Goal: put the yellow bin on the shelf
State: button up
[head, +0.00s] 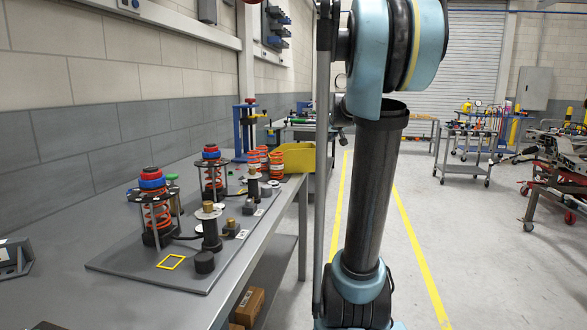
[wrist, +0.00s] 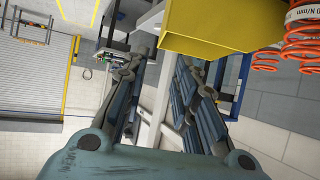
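The yellow bin (head: 296,158) sits at the far end of the grey workbench, behind orange springs. In the wrist view its yellow side (wrist: 218,25) fills the top, beyond and to the right of my fingertips. My gripper (wrist: 164,62) is open, with a clear gap between its fingers and nothing held. It appears apart from the bin, though the depth is hard to judge. My gripper does not show in the head view, where only my arm shows. A lower shelf (head: 282,262) shows under the bench; I cannot tell whether it is the task's shelf.
The workbench (head: 60,290) carries a plate (head: 135,262) with upright spring assemblies (head: 157,210) and dark fixtures. Orange springs (wrist: 305,30) show close beside the bin in the wrist view. A brown box (head: 248,306) lies below.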

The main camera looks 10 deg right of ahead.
send_near(315, 146)
jog(key=x, duration=0.5)
jog(key=shift+x, duration=2.6)
jog(key=shift+f, duration=0.1)
jog(key=shift+s+d, duration=0.1)
grip_shut()
